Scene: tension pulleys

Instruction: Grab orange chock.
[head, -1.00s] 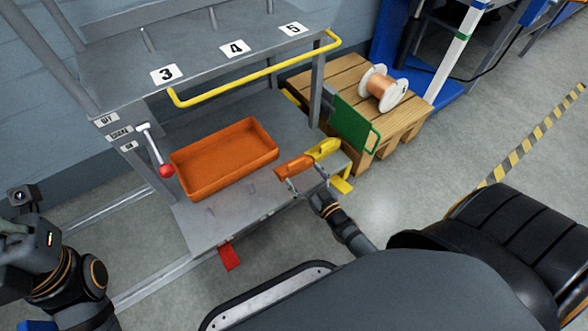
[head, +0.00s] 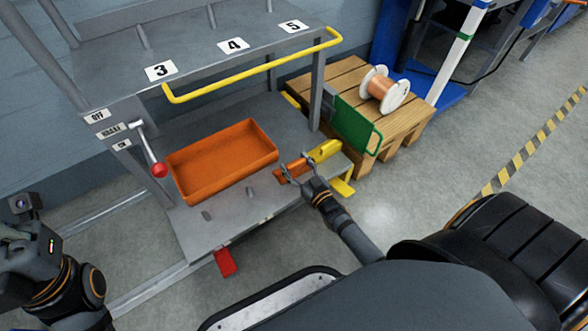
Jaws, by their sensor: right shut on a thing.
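The orange chock (head: 288,169) is a small orange block at the right front of the cart's lower deck, beside a yellow chock (head: 323,152). My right gripper (head: 293,177) reaches in from the lower right and is shut on the orange chock, with its fingers partly covering it. I cannot tell whether the chock is clear of the deck. My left gripper (head: 18,236) is at the left edge, away from the cart; its fingers cannot be made out.
An orange bin (head: 222,180) sits on the cart's lower deck (head: 222,232). A yellow rail (head: 255,72) runs above it. A red-knobbed lever (head: 159,170) is at the left. A green panel (head: 352,124) and a wooden pallet (head: 408,124) with a spool (head: 384,90) stand at the right.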

